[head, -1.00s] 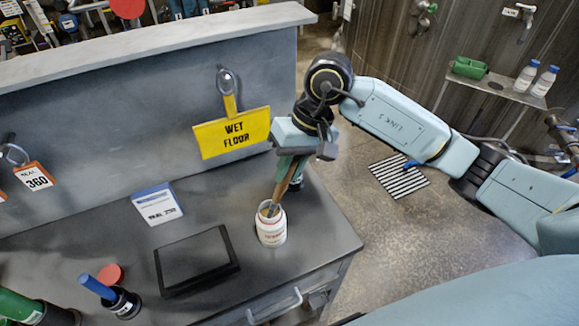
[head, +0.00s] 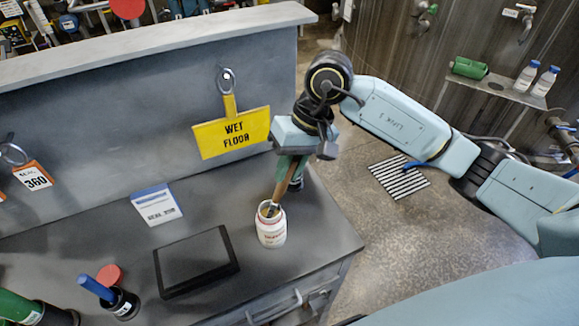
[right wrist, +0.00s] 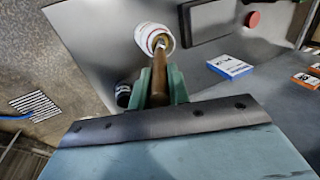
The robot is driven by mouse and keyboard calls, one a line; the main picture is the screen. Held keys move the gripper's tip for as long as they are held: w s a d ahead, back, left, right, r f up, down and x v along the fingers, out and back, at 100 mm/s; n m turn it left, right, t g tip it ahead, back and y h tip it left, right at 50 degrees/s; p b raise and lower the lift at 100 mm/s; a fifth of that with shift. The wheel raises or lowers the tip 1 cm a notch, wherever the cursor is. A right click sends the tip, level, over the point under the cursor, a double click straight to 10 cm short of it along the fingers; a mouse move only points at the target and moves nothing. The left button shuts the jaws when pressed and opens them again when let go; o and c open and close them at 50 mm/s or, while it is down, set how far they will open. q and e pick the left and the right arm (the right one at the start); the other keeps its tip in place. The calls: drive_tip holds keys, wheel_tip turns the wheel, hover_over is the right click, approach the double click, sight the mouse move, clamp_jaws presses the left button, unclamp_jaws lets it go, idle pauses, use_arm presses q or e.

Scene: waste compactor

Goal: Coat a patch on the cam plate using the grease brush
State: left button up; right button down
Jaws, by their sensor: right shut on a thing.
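My right gripper (head: 290,168) has green fingers shut on the brown handle of the grease brush (head: 281,190). It holds the brush steeply, tilted a little, with the lower end inside the mouth of a white jar (head: 272,232) with red lettering. The bristles are hidden in the jar. The right wrist view also shows the handle (right wrist: 159,75) between the fingers (right wrist: 160,88) and the jar (right wrist: 150,36) beyond. A black flat rectangular plate (head: 196,262) lies on the bench left of the jar; I cannot tell whether it is the cam plate. My left gripper is out of view.
A small dark container (head: 296,184) stands behind the brush. The grey bench (head: 320,235) also bears a blue-and-white card (head: 156,205), a blue-handled item in a black cup (head: 122,302) and a red disc (head: 109,275). A yellow wet-floor sign (head: 231,133) hangs on the back panel.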

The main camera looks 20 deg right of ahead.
drive_tip(key=shift+s+f+b, duration=0.15)
drive_tip(key=shift+f+b, duration=0.15)
drive_tip(key=shift+b, duration=0.1)
idle(1.3)
drive_tip(key=shift+r+p, duration=0.3)
drive_tip(key=shift+r, duration=0.6)
drive_tip(key=shift+r+p, duration=0.7)
drive_tip(key=shift+r, duration=2.15)
